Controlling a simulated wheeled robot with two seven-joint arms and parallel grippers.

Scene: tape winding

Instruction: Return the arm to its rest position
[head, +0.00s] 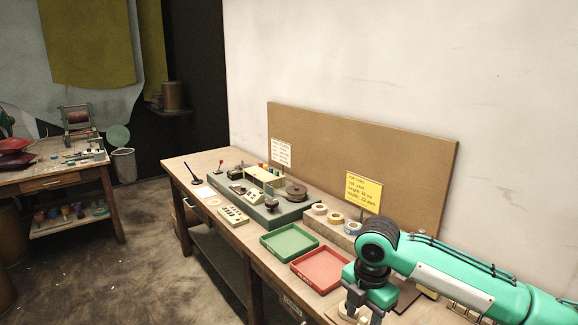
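My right arm comes in from the right, teal with a black wrist joint, and reaches over the near end of the workbench (207,165). My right gripper (364,312) points down at the bottom edge of the head view. Its two dark fingers stand apart, with a pale beige thing (345,316) showing beside and behind them. The fingertips are close to the picture's edge, and I cannot tell whether they touch anything. My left arm and gripper are not in view.
A green tray (289,253) and a red tray (320,284) lie left of my gripper. Tape rolls (336,217) sit on a block behind them. A winding device (265,187) stands farther along. A brown board (390,160) backs the bench. Floor (150,260) is clear at left.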

